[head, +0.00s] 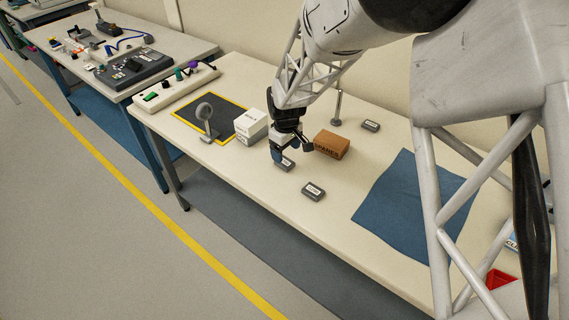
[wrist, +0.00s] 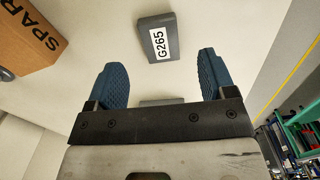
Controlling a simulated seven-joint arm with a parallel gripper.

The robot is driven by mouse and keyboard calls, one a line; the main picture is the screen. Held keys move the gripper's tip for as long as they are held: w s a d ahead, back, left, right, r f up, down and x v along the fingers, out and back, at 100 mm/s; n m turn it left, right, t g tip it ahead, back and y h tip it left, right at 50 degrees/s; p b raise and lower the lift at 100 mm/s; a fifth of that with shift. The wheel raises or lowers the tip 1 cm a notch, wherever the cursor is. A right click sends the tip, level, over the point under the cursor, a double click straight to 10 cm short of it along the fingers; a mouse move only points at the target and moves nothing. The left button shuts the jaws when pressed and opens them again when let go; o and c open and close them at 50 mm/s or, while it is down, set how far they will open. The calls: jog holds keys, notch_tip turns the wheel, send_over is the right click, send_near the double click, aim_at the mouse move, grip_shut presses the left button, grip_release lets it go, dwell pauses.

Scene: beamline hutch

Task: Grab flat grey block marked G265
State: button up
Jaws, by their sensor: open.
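A flat grey block with a white label reading G265 (wrist: 158,38) lies on the bench, ahead of my fingertips in the wrist view. By its position it appears to be the grey block (head: 313,191) nearer the front edge in the head view, where its label is too small to read surely. My gripper (wrist: 163,80) is open, its blue fingers apart. In the head view my gripper (head: 287,153) is low over another labelled grey block (head: 284,164), partly hidden. A grey sliver (wrist: 161,102) shows between the fingers in the wrist view, mostly hidden by the gripper body.
An orange-brown box marked SPARES (head: 332,145) stands close right of my gripper; white boxes (head: 251,126) stand left. A third grey block (head: 370,125) lies farther back. A blue cloth (head: 412,205) covers the bench at right. A ring on a stand (head: 205,118) is at left.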

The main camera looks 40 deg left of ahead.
aim_at(286, 163)
jog(key=shift+f, duration=0.15)
jog(key=shift+f, duration=2.5)
jog(key=c, duration=1)
